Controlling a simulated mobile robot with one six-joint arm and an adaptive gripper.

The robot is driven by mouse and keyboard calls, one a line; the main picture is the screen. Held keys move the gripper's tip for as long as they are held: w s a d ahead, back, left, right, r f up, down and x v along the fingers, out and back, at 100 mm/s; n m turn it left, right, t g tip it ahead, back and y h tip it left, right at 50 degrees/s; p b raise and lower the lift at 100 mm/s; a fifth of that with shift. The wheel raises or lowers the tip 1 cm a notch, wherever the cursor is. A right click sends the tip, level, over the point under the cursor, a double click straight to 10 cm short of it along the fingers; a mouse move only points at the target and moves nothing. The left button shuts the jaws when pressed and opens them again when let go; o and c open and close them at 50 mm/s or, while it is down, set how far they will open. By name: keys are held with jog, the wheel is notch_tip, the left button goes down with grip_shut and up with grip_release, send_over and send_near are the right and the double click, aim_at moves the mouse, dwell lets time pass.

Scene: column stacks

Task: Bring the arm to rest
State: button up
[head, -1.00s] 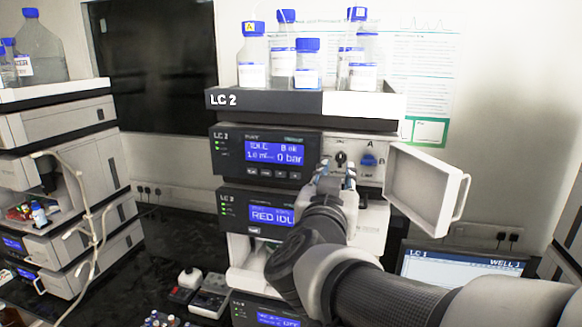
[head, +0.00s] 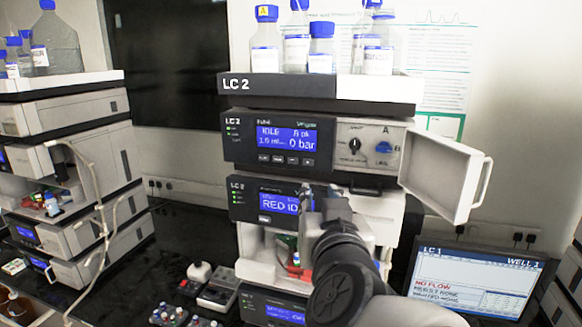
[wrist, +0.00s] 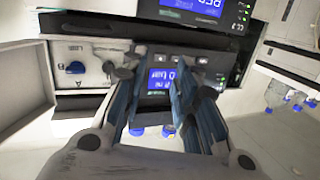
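My gripper (head: 318,196) is in front of the LC 2 stack, at the height of the second module (head: 262,203), and partly covers its display. In the wrist view my gripper (wrist: 155,88) has its two fingers apart, with nothing visible between them. The pump module (head: 270,140) above it reads IDLE and 0 bar. Its open door (head: 445,178) swings out to the right, showing a knob (head: 354,145) and a blue valve handle (head: 384,147). My gripper appears clear of the valve panel. My arm reaches in from the bottom right.
Blue-capped bottles stand in the tray (head: 285,88) on top of the stack. A monitor (head: 470,285) is at the lower right. A second stack (head: 65,150) with loose tubing is at left. Small vials (head: 170,315) and a mouse-like device (head: 200,272) lie on the dark bench.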

jog(key=s+a+f+n+g+y+b, duration=0.1)
jog(key=s+f+n+g+y+b, duration=0.3)
jog(key=f, duration=0.6)
jog(key=s+d+f+m+g+h+b, duration=0.1)
jog(key=s+d+f+g, duration=0.3)
jog(key=s+f, duration=0.5)
jog(key=s+d+f+m+g+h+b, duration=0.2)
jog(key=s+d+f+g+h+b, duration=0.1)
jog(key=s+f, duration=0.7)
jog(key=shift+s+d+f+g+b, duration=0.3)
jog(key=shift+d+f+g+b, duration=0.3)
jog(key=shift+d+f+b, duration=0.4)
